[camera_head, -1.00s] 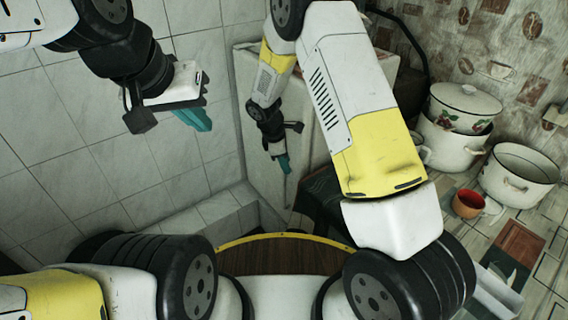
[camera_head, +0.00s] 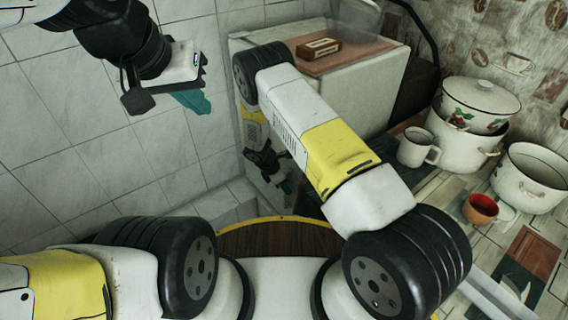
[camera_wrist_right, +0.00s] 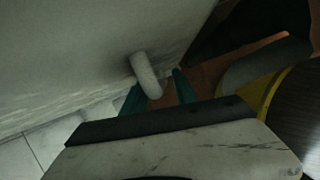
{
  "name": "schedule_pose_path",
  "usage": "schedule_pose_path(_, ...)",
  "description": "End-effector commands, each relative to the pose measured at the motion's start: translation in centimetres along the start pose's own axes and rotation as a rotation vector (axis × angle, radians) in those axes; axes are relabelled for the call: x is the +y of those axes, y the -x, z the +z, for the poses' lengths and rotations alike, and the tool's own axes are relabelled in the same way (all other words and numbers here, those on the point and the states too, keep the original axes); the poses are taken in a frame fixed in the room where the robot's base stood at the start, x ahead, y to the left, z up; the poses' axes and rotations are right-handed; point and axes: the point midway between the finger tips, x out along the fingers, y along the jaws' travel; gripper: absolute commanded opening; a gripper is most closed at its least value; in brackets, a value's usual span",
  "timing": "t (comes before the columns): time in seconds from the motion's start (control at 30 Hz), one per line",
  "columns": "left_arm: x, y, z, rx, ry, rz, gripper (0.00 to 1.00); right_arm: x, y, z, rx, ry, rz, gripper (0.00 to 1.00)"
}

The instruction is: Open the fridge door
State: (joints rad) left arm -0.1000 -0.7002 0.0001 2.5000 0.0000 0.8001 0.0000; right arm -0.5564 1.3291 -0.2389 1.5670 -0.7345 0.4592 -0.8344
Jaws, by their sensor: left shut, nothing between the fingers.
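The fridge (camera_head: 375,95) is a white box against the tiled wall in the head view, partly hidden by my right arm. In the right wrist view its pale door (camera_wrist_right: 75,60) fills the upper left, with a thick white handle (camera_wrist_right: 147,75) sticking out. My right gripper (camera_wrist_right: 160,93) is open, its teal fingers on either side of the handle's near end. I cannot tell whether they touch it. The right gripper is small and dark beside the fridge in the head view (camera_head: 284,186). My left gripper (camera_head: 193,102) is shut and empty, in front of the tiles.
A board with a small brown box (camera_head: 318,48) lies on the fridge top. Right of it, the counter holds a white mug (camera_head: 418,148), a lidded pot (camera_head: 478,105), an open pot (camera_head: 530,178) and a red cup (camera_head: 481,208). Free room lies left of the fridge.

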Motion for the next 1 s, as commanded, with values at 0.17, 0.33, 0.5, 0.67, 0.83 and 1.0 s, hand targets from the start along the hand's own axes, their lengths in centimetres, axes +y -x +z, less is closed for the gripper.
schedule_pose_path(0.17,0.00,0.00,0.00,0.000,0.000,0.000,0.00,0.01,-0.43,0.01,0.000,0.000,0.000,0.34)
schedule_pose_path(0.33,0.00,0.00,0.00,0.000,0.000,0.000,0.00,0.01,-0.40,0.00,0.000,0.000,0.000,0.30)
schedule_pose_path(0.5,0.00,0.00,0.00,0.000,0.000,0.000,0.00,0.01,-0.39,0.00,0.000,0.000,0.000,0.00)
schedule_pose_path(0.67,0.00,0.00,0.00,0.000,0.000,0.000,0.00,0.02,-0.38,-0.01,0.000,0.000,0.001,0.00)
schedule_pose_path(0.83,0.00,0.00,0.00,0.000,0.000,0.000,0.00,0.03,-0.37,-0.01,0.001,0.000,0.001,0.00)
schedule_pose_path(1.0,0.00,0.00,0.00,0.000,0.000,0.000,0.00,0.03,-0.36,-0.02,0.001,0.000,0.001,0.00)
